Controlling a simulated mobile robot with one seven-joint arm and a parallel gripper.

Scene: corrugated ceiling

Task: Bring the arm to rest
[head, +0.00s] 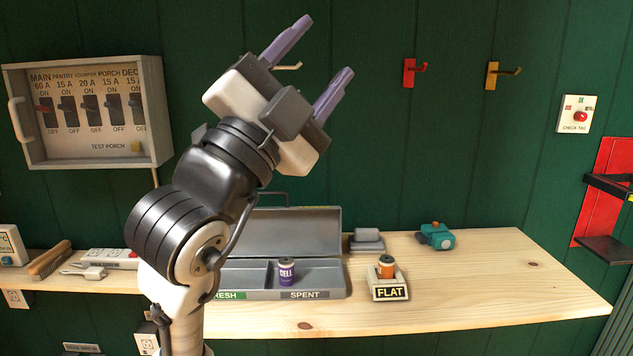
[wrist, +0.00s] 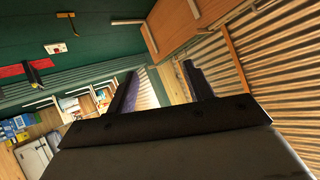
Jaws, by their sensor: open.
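My gripper (head: 316,63) is raised well above the workbench in the head view, tilted up toward the upper right. Its two purple fingers are spread apart with nothing between them. In the wrist view the fingers of my gripper (wrist: 160,88) show dark and apart, pointing toward the corrugated ceiling and far wall. My arm rises in front of the bench and hides part of the grey metal case (head: 330,245) and its left compartment.
A purple cell (head: 286,272) stands in the case's SPENT side. An orange cell (head: 386,267) stands in the FLAT holder (head: 390,292). A teal device (head: 436,236) sits behind. A breaker panel (head: 157,110) and hooks (head: 409,72) are on the green wall. The bench's right end is clear.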

